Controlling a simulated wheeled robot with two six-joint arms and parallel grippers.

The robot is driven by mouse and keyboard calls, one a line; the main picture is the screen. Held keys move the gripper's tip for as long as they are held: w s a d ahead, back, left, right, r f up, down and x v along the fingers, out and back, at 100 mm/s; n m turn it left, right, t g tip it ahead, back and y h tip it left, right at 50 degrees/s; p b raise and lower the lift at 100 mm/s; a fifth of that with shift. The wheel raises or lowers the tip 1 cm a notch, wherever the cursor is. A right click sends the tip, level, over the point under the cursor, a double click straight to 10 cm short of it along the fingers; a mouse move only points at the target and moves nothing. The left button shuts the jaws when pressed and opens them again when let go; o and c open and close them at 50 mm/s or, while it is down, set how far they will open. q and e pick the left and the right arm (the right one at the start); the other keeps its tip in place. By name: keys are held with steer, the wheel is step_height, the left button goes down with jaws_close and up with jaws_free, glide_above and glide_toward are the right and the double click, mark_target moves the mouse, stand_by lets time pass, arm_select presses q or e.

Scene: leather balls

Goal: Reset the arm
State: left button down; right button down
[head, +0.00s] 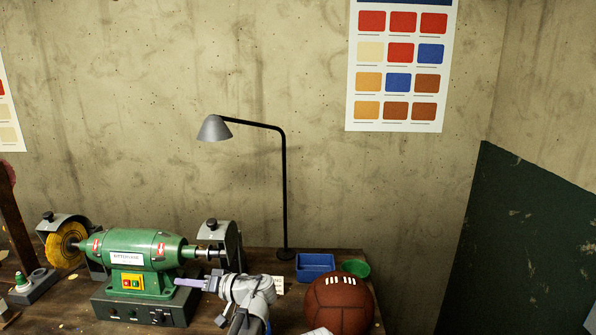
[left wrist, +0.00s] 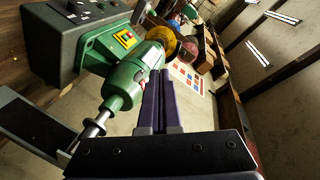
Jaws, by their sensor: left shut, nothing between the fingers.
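My left gripper (head: 189,283) is low in the head view, its purple fingers pointing left toward the right end of the green bench grinder (head: 135,252). In the left wrist view, the purple fingers (left wrist: 160,95) lie side by side, shut with nothing between them. The grinder (left wrist: 125,85) shows just beyond and beside them there. I cannot tell whether the fingers touch it. A brown leather football (head: 339,304) with white laces sits on the bench to the right of my left arm. My right gripper is not in view.
A blue tray (head: 314,266) and a green bowl (head: 355,268) stand behind the ball. A black desk lamp (head: 284,190) rises at the back of the wooden bench (head: 262,258). A yellow buffing wheel (head: 66,245) is on the grinder's left.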

arm_select(q)
steer(key=s+d+f+m+g+h, duration=0.35)
steer(key=s+f+h, duration=0.7)
steer(key=f, duration=0.55)
steer(key=s+d+f+m+h, duration=0.1)
steer(key=s+d, duration=0.4)
steer(key=d, duration=0.5)
steer(key=s+d+f+m+h, duration=0.1)
steer(key=s+d+m+h, duration=0.2)
steer(key=s+d, duration=0.3)
steer(key=d+m+g, duration=0.1)
steer(key=d, duration=0.2)
steer(key=shift+d+f, duration=0.25)
steer(key=shift+d, duration=0.15)
